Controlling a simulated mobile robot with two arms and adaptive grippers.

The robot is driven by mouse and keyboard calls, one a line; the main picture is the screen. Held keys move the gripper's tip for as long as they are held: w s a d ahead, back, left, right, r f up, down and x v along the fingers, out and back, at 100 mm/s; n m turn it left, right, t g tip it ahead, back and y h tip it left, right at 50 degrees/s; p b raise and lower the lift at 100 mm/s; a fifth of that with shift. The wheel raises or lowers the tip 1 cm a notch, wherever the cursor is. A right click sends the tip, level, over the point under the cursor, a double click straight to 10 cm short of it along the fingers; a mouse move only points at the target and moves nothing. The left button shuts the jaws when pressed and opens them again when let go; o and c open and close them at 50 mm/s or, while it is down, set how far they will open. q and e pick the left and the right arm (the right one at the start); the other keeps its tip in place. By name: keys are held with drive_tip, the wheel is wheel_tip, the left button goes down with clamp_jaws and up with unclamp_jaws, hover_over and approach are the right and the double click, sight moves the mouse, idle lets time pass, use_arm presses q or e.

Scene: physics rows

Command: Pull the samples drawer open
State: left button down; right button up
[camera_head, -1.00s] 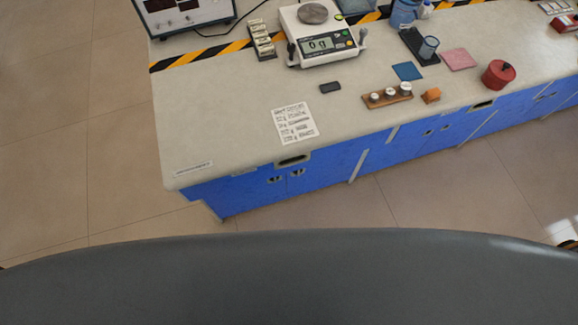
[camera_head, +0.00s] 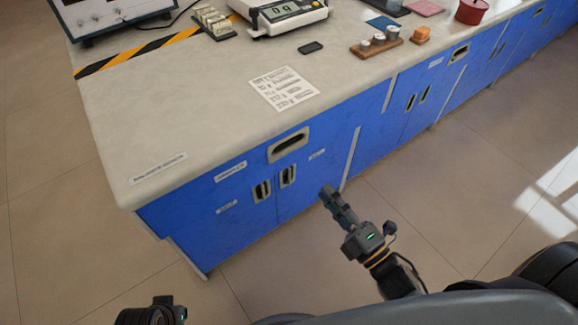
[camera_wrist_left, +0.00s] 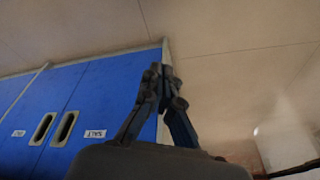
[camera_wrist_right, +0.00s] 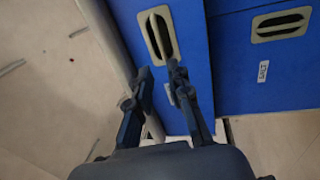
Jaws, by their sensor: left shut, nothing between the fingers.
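A blue drawer front (camera_head: 340,127) with a recessed grey handle (camera_head: 288,145) sits under the near end of the counter. It looks closed; its small label (camera_head: 230,171) is too small to read. In the head view only part of the left arm shows at the lower left.
Two cabinet doors with upright handles (camera_head: 262,190) are below the drawer. Another drawer handle (camera_head: 460,53) is farther right. The counter (camera_head: 190,110) bears a paper sheet (camera_head: 284,89), a scale (camera_head: 280,14) and a wooden block (camera_head: 376,44). The floor in front is clear.

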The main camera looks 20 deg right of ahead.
approach(295, 152)
drive_tip(key=w+a+r, duration=0.4)
drive_tip(key=w+r, duration=0.1)
drive_tip(key=r, duration=0.1)
drive_tip(key=shift+w+a+f, duration=0.1)
drive_tip(key=shift+w+a, duration=0.05)
drive_tip(key=shift+w, duration=0.4)
use_arm(q)
drive_tip(key=shift+w+r, duration=0.1)
drive_tip(key=shift+r, duration=0.8)
use_arm(e)
clamp_jaws()
use_arm(q)
drive_tip(key=shift+f, duration=0.15)
